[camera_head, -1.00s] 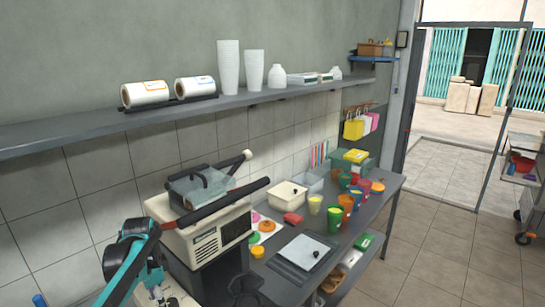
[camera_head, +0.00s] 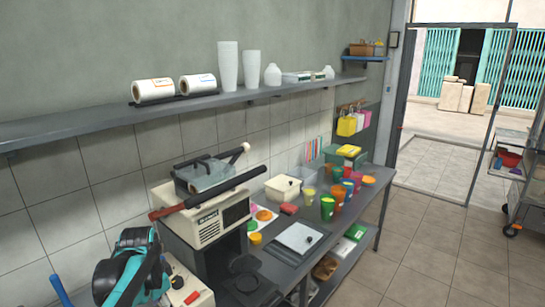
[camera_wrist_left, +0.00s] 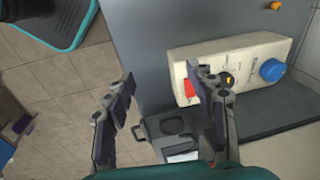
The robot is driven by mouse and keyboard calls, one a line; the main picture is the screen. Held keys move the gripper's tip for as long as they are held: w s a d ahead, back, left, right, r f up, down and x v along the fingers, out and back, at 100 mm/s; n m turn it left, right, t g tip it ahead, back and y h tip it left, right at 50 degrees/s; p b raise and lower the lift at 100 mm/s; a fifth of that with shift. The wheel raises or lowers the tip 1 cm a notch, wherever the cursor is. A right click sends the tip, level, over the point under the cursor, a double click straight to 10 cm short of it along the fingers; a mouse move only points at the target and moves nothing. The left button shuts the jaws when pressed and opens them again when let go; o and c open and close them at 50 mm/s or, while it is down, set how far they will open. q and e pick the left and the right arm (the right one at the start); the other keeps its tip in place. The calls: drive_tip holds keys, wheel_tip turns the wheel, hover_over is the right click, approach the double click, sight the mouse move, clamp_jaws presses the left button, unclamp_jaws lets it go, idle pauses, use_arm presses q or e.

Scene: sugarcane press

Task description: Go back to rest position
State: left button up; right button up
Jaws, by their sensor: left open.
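My left arm (camera_head: 133,268) stands at the lower left in the head view, in front of the cream press machine (camera_head: 208,222). The gripper itself cannot be made out there. In the left wrist view my left gripper (camera_wrist_left: 166,92) is open, with nothing between its two dark fingers. Beyond the fingers is a cream control box (camera_wrist_left: 245,60) with a red switch (camera_wrist_left: 190,88) and a blue knob (camera_wrist_left: 272,69). The right finger overlaps the box in the picture; I cannot tell any contact. My right gripper is not in view.
A long bar with a red end (camera_head: 168,212) crosses the press front. The grey table (camera_head: 372,183) holds several coloured cups, a white box (camera_head: 283,188) and a white board (camera_head: 300,238). A wall shelf (camera_head: 100,124) runs above.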

use_arm(q)
drive_tip(key=s+d+f+n+t, duration=0.2)
drive_tip(key=s+d+n+t, duration=0.3)
drive_tip(key=s+d, duration=0.6)
drive_tip(key=s+n, duration=0.2)
drive_tip(key=s, duration=0.2)
drive_tip(key=shift+n, duration=0.3)
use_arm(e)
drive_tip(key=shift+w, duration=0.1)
use_arm(q)
drive_tip(key=shift+s, duration=0.1)
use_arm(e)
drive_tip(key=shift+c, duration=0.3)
